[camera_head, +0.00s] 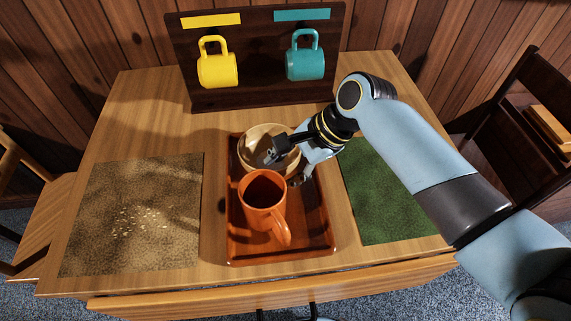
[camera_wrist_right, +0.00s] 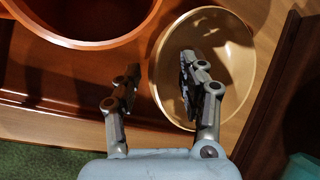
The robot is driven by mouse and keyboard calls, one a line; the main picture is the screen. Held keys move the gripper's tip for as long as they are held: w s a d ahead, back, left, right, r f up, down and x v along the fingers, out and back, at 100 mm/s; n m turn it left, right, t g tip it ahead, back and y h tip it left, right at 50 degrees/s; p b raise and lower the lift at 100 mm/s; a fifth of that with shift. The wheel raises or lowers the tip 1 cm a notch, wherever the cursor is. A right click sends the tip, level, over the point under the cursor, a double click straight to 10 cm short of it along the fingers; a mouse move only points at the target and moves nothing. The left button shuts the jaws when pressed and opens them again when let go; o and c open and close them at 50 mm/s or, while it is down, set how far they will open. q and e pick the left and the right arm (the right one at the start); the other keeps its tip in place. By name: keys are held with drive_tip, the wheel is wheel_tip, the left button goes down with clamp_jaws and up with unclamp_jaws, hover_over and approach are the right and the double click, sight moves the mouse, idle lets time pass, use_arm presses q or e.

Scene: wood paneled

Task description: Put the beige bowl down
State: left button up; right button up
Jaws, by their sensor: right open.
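The beige bowl (camera_head: 257,135) is at the far end of the red-brown tray (camera_head: 316,247), upright, behind the orange mug (camera_head: 262,209). My right gripper (camera_head: 283,168) reaches in from the right over the bowl's near right side. In the right wrist view the gripper (camera_wrist_right: 158,70) is open, with one finger inside the bowl (camera_wrist_right: 228,48) and the other outside, so the bowl's wall lies between them. I cannot tell whether the fingers touch the wall. The bowl's underside is hidden. My left gripper is out of view.
A dark rack (camera_head: 262,70) behind the tray holds a yellow mug (camera_head: 217,69) and a teal mug (camera_head: 305,63). A brown mat (camera_head: 130,215) with pale crumbs lies left, a green mat (camera_head: 385,205) right. Bare wood shows between mats and tray.

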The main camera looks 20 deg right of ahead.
drive_tip(key=p+v, duration=0.2)
drive_tip(key=v, duration=1)
drive_tip(key=shift+r, duration=0.1)
